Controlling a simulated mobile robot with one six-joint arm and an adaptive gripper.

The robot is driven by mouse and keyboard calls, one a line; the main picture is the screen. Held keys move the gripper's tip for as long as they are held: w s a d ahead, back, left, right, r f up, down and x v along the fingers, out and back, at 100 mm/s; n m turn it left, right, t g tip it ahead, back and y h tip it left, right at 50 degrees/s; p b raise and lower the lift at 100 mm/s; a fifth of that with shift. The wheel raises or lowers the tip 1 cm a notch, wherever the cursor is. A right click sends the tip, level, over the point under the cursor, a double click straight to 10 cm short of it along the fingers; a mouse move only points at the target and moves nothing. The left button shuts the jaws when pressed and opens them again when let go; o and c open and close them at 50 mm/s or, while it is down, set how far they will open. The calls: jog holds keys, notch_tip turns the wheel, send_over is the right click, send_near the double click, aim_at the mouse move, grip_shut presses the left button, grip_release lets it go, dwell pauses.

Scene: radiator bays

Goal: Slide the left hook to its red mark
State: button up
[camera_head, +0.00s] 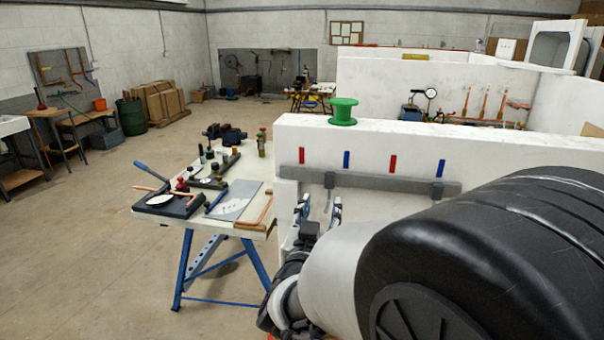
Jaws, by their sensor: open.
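A grey rail (385,183) runs along the white wall panel. The left hook (329,181), a dark grey piece, sits on the rail between the leftmost red mark (301,156) and the first blue mark (346,160), closer to the blue one. A second dark hook (437,192) is on the rail further right, below the other blue mark (440,168). Another red mark (392,164) lies between. My gripper (321,203) is open and empty just below the left hook, one finger to each side of it in the picture. I cannot tell if they touch.
A green spool (343,111) stands on top of the white panel (420,140). A workbench (165,217) with blue legs, tools and a vise stands just left of the panel. My arm hides the panel's lower right part. Open floor lies to the left.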

aim_at(329, 176)
jog(key=b+x, duration=0.2)
jog(key=x, duration=1.3)
jog(key=shift+a+f, duration=0.1)
jog(key=shift+c, duration=0.3)
grip_shut()
jog(key=shift+a, duration=0.1)
